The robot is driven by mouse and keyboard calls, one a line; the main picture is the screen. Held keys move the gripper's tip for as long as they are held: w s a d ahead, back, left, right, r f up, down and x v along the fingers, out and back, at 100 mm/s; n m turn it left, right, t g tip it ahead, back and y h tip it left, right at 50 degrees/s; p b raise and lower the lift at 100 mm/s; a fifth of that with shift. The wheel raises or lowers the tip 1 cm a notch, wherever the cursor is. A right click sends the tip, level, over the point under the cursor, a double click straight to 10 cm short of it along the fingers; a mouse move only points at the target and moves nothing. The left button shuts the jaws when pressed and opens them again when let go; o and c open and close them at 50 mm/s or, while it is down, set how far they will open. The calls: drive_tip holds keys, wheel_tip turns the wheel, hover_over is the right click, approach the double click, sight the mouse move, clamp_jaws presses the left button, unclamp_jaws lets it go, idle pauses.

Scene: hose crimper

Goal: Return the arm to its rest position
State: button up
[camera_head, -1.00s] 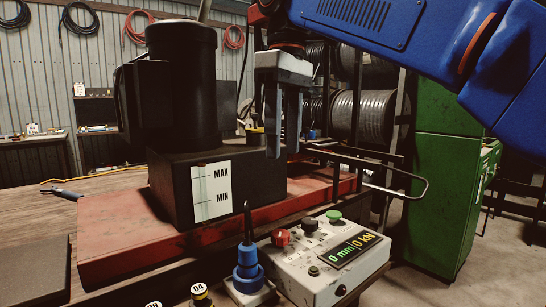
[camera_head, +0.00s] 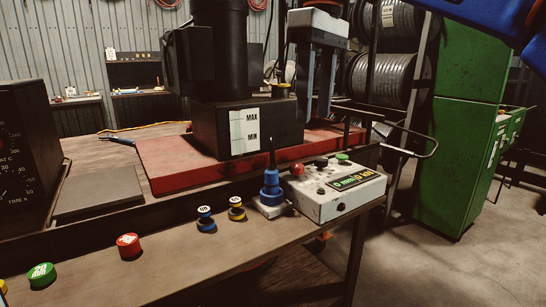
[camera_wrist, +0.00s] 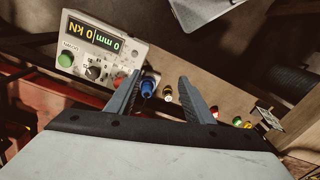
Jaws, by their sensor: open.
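My gripper (camera_head: 317,112) hangs fingers down at the upper middle of the head view, raised behind the control box. Its two grey fingers are apart with nothing between them. In the wrist view the open gripper (camera_wrist: 160,97) points toward the bench. The blue arm (camera_head: 485,20) shows at the upper right of the head view, and much of it is out of frame.
The control box (camera_head: 340,193) reads 0 mm and 0 kN. A blue fitting (camera_head: 271,187) stands beside it. The black pump unit (camera_head: 215,130) sits on a red base. Several coloured caps, including a red one (camera_head: 128,246), stand along the front ledge. A green cabinet (camera_head: 465,130) is at right.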

drive_tip(key=s+d+f+m+t, duration=0.1)
drive_tip(key=s+d+f+m, duration=0.2)
drive_tip(key=d+f, duration=0.4)
drive_tip(key=s+d+f+m+t, duration=0.2)
drive_tip(key=s+d+f, duration=0.4)
drive_tip(key=f, duration=1.3)
drive_tip(key=s+d+f+m+t, duration=0.2)
drive_tip(key=s+d+f+m, duration=0.2)
drive_tip(key=d+f, duration=0.4)
wheel_tip(320, 180, down, 6)
drive_tip(key=shift+s+d+r+m, duration=0.25)
drive_tip(key=shift+s+m, duration=0.15)
drive_tip(key=shift+m, duration=0.2)
